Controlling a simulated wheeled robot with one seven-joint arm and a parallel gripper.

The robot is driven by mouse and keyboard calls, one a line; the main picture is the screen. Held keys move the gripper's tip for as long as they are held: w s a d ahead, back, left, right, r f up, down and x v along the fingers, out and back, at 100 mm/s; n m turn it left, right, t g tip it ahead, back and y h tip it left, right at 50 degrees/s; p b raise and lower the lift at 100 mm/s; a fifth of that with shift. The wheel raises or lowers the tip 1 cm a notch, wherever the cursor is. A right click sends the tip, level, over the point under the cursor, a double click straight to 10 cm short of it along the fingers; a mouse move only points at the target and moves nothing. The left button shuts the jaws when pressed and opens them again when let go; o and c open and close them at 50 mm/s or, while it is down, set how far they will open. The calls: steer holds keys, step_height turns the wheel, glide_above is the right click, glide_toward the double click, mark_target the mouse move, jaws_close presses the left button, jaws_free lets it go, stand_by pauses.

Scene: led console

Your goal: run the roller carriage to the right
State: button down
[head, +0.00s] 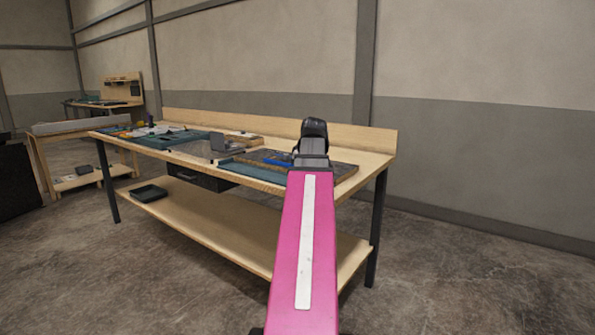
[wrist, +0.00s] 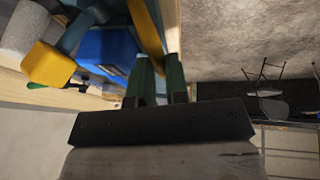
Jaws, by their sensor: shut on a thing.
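The roller carriage shows in the wrist view as a blue block (wrist: 106,52) with a grey roller (wrist: 24,30) and a yellow end piece (wrist: 47,66) at the left. A yellow bar (wrist: 147,32) runs from the top edge down to my fingers. My gripper (wrist: 161,78) has its two dark green fingers close together at that bar, shut on part of the carriage. The exact grip is hard to make out. In the head view my pink arm reaches over the right end of the workbench (head: 230,178) and hides the fingers. A small blue part (head: 276,161) shows left of the arm.
Teal trays and boards lie along the bench, with a grey upright panel (head: 223,143) near its middle. A dark bin (head: 148,193) sits on the lower shelf. The wall is close behind. The concrete floor at the right is clear.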

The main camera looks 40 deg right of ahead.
steer(key=shift+s, duration=0.25)
steer(key=c, duration=1.1)
jaws_free()
steer(key=shift+d, duration=0.1)
steer(key=shift+v, duration=5.45)
